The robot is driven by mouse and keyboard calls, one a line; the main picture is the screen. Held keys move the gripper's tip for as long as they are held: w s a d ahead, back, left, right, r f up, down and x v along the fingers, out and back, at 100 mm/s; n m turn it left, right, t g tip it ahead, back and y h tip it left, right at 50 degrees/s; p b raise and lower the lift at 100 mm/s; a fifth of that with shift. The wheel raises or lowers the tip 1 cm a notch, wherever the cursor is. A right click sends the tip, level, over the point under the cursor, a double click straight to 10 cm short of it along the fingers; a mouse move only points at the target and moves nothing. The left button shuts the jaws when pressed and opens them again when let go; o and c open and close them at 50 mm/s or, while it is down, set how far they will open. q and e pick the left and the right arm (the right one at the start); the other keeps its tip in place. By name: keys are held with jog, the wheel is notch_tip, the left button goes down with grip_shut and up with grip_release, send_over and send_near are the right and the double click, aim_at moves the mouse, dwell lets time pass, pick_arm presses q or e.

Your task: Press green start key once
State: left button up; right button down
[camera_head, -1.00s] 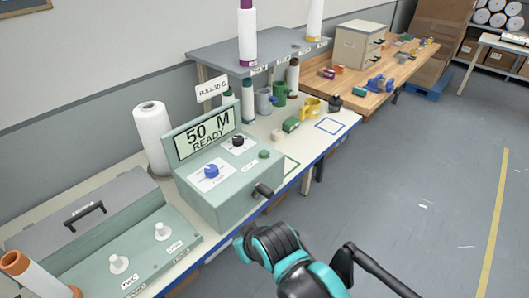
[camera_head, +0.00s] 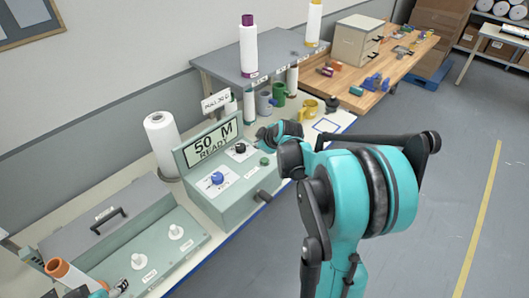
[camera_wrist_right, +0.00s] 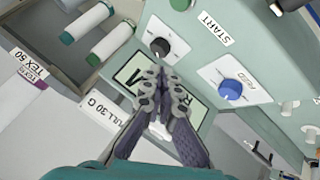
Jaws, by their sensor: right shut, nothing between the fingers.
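The green start key (camera_head: 265,161) is a small round button on the right of the pale green control box (camera_head: 235,206). In the right wrist view the green key (camera_wrist_right: 181,4) is at the top edge, beside the START label (camera_wrist_right: 215,28). My right gripper (camera_wrist_right: 160,72) is shut and empty, its tips over the display near the black knob (camera_wrist_right: 159,47), apart from the key. In the head view my right gripper (camera_head: 262,134) is small, behind the box's right part.
The display (camera_head: 213,145) reads 50 M READY. A blue knob (camera_head: 217,178) is on the box top and a dark handle (camera_head: 264,196) on its front. A white roll (camera_head: 162,145) stands behind it. Mugs, including a yellow mug (camera_head: 308,108), and spools crowd the bench's far end.

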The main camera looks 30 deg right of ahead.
jog(key=n+p, duration=0.1)
send_over(266, 161)
pick_arm(q)
notch_tip(266, 161, up, 2)
jog(key=shift+r, duration=0.1)
pick_arm(e)
jog(key=shift+w+f, duration=0.1)
jog(key=shift+f, duration=0.25)
jog(key=shift+f, duration=0.1)
notch_tip(266, 161, down, 8)
jog(key=b, duration=0.5)
jog(key=shift+b, duration=0.3)
pick_arm(q)
notch_tip(266, 161, down, 7)
jog(key=shift+r+b, duration=0.15)
jog(key=shift+b, duration=0.2)
pick_arm(e)
jog(key=shift+f, duration=0.3)
pick_arm(q)
jog(key=shift+f+b, duration=0.4)
jog(key=shift+b, duration=0.05)
pick_arm(e)
jog(key=shift+f, duration=0.4)
